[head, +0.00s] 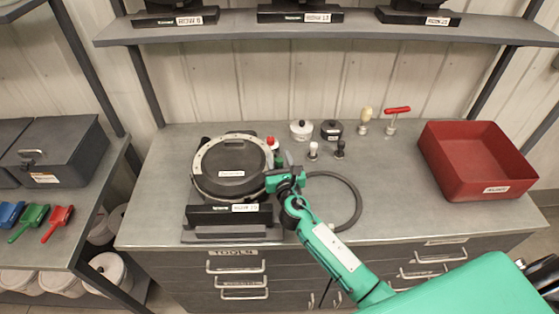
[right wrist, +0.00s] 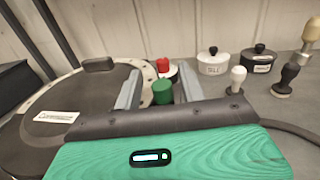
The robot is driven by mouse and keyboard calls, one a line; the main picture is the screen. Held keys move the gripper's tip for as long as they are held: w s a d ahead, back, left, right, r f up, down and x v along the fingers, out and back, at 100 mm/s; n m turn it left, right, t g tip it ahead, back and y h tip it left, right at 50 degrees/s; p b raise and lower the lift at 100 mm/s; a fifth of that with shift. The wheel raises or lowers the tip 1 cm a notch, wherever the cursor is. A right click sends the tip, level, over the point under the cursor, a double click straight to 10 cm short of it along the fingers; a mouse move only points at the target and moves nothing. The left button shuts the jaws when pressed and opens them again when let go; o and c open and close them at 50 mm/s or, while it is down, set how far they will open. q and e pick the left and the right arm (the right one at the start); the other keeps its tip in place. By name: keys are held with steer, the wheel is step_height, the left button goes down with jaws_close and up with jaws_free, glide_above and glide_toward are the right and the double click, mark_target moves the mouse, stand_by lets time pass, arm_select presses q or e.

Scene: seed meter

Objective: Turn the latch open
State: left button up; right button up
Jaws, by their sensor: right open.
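The seed meter (head: 231,168) is a round, dark-lidded unit with a pale rim on a black base on the bench. It also shows at the left of the right wrist view (right wrist: 85,105). A green knob (right wrist: 163,93) and a red knob (right wrist: 162,65) stand at its rim; the red knob also shows in the head view (head: 271,143). Which one is the latch, I cannot tell. My right gripper (head: 281,164) is open at the meter's right edge. In the wrist view its fingers lie either side of the green knob; contact is unclear. My left gripper is out of view.
Behind the meter stand a white pot (head: 301,130), a black pot (head: 331,130) and several small handled tools. A black hose (head: 358,205) curves right of the meter. A red bin (head: 475,165) sits at the right. A shelf (head: 330,32) hangs above.

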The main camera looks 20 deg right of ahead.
steer(key=s+a+b, duration=0.1)
steer(key=s+b, duration=0.2)
steer(key=s, duration=1)
steer(key=shift+s+a, duration=0.25)
steer(key=shift+s, duration=0.1)
